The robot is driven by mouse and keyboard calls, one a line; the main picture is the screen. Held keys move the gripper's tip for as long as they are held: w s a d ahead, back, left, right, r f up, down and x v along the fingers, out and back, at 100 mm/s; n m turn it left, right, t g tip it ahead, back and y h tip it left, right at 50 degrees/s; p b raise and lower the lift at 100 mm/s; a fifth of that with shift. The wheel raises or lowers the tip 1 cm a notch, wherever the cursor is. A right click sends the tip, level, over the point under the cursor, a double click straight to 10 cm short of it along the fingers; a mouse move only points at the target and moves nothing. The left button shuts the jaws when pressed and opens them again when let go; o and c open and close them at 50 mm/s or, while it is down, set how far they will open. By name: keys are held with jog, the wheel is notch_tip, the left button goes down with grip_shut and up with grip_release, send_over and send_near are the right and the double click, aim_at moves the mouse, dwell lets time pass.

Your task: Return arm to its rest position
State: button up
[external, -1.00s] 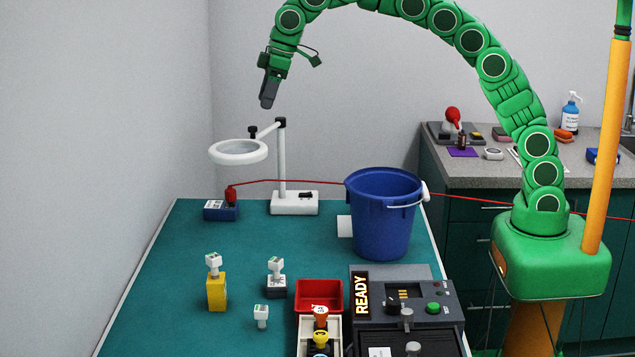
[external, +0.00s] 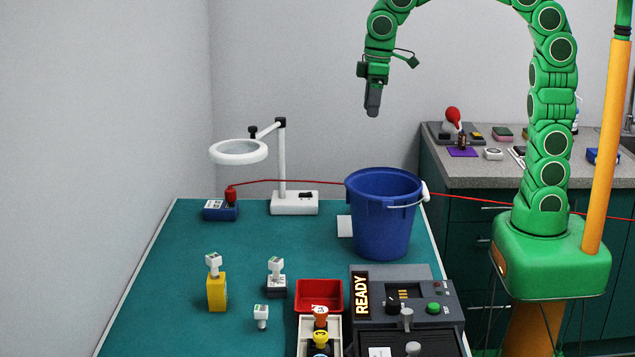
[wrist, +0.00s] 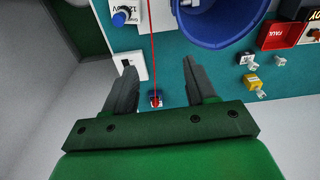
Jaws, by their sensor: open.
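My green arm rises from its base at the right and arches over the bench, high above it. My gripper (external: 371,112) points down in the external view, above and behind the blue bucket (external: 380,225), well clear of its rim. In the wrist view my gripper (wrist: 160,78) shows two dark fingers spread apart with nothing held between them. The red cable (wrist: 151,45) and the small blue box with a red plug (wrist: 156,99) show far below, beyond the fingers. The bucket (wrist: 222,40) is also seen there, at the top.
The white ring-lamp stand (external: 281,165) stands at the back of the teal bench (external: 160,290). The grey READY station (external: 440,285) and red bin (external: 319,295) are at the front. A yellow block (external: 217,292) stands front left. A grey counter (external: 480,175) lies behind right.

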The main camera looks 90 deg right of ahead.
jog(key=s+f+g, duration=0.1)
jog(key=s+f, duration=0.2)
jog(key=s, duration=0.7)
jog(key=s+f+g, duration=0.1)
jog(key=s+f, duration=0.3)
jog(key=s, duration=0.6)
jog(key=s+f+g, duration=0.1)
jog(key=s+f, duration=0.2)
jog(key=s, duration=0.7)
jog(key=shift+s+a+f+m, duration=0.2)
jog(key=shift+a+m, duration=0.1)
jog(key=shift+a, duration=0.1)
